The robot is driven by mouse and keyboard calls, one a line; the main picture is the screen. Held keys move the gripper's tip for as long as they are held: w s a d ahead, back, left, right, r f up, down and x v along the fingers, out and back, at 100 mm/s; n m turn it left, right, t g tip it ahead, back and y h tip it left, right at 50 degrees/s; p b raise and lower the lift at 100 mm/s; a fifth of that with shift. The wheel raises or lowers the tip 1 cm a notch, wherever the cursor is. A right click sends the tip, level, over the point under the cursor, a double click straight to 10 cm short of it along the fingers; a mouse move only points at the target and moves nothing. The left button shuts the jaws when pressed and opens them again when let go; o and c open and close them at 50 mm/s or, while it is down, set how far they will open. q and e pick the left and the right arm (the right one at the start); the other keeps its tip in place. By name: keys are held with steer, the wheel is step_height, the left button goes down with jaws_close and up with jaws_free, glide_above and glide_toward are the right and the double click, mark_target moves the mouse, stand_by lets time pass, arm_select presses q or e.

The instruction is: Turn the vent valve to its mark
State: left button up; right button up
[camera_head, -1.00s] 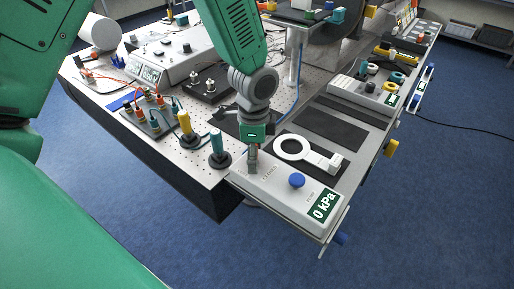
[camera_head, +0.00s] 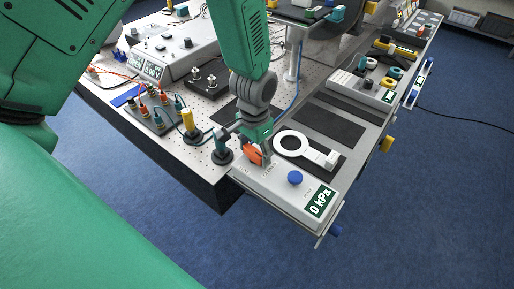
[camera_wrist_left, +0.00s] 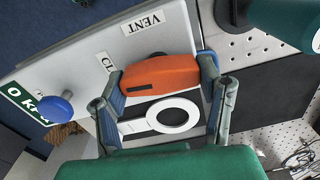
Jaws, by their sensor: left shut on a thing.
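The vent valve has an orange handle (camera_head: 252,155) on a light grey box (camera_head: 274,187) at the table's near corner. My left gripper (camera_head: 258,149) points down over the box and is shut on this handle. In the left wrist view the handle (camera_wrist_left: 160,73) lies crosswise between the two fingers of my left gripper (camera_wrist_left: 162,78). A VENT label (camera_wrist_left: 143,23) shows beside it; another label, starting "CL", is partly hidden by a finger. The valve's mark cannot be made out. The box's display (camera_head: 320,202) reads 0 kPa. My right gripper is out of view.
A blue knob (camera_head: 295,178) stands on the same box. A white ring-shaped tool (camera_head: 293,145) lies on a dark mat just behind the box. Open floor lies in front of the table.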

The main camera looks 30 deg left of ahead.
mark_target(254, 151)
arm_select(q)
steer(key=shift+s+f+n, duration=0.15)
steer(key=shift+s+n, duration=0.15)
steer(key=shift+n, duration=0.3)
steer(key=shift+s, duration=0.1)
steer(key=o, duration=1.2)
steer(key=shift+c, duration=0.2)
steer(key=shift+w+r, duration=0.2)
steer(key=shift+r, duration=0.4)
step_height(254, 151, up, 11)
steer(key=shift+f, duration=0.15)
